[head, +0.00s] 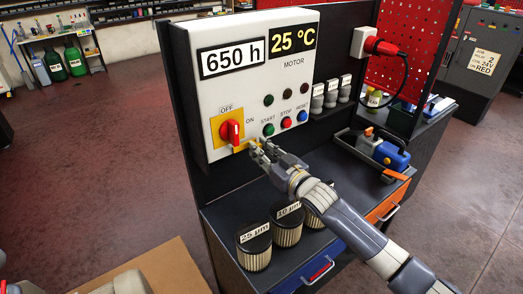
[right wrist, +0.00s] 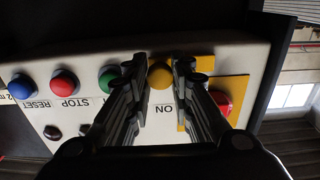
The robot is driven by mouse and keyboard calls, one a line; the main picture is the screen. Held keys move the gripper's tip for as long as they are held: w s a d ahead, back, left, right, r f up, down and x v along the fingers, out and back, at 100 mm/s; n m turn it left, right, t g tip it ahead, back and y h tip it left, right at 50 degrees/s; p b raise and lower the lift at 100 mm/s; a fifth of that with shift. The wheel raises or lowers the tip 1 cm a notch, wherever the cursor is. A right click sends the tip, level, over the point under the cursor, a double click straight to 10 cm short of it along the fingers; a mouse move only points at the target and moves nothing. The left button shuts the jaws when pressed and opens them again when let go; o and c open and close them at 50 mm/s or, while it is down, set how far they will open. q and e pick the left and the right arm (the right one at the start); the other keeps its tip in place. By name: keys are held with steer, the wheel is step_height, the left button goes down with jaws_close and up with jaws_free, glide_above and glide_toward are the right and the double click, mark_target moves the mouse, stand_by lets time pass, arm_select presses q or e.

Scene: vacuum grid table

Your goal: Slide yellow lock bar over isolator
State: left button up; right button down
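The red isolator knob (head: 231,132) sits on a yellow plate (head: 215,123) at the lower left of the white panel, between OFF and ON labels. It also shows in the right wrist view (right wrist: 221,102), to the right of my fingers. The yellow lock bar (head: 242,147) is at the plate's lower right, mostly hidden by my fingers. Its round yellow knob (right wrist: 160,76) lies between my fingertips in the right wrist view. My left gripper is not in view.
Green START (head: 268,130), red STOP (head: 286,123) and blue RESET (head: 302,116) buttons are close to my right gripper. Several filters, such as the 25 µm one (head: 255,248), stand on the cabinet top below. A tray with a blue pump (head: 392,157) is at the right.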

mark_target(241, 148)
steer(key=s+a, duration=0.1)
steer(key=s+a+p, duration=0.1)
steer(key=a, duration=0.1)
steer(key=shift+s, duration=0.15)
steer(key=shift+s+a, duration=0.15)
steer(key=shift+a, duration=0.15)
steer(key=c, duration=1.4)
jaws_free()
steer(key=shift+d, duration=0.15)
steer(key=v, duration=1.1)
steer(key=shift+s+d, duration=0.2)
steer(key=shift+s, duration=0.15)
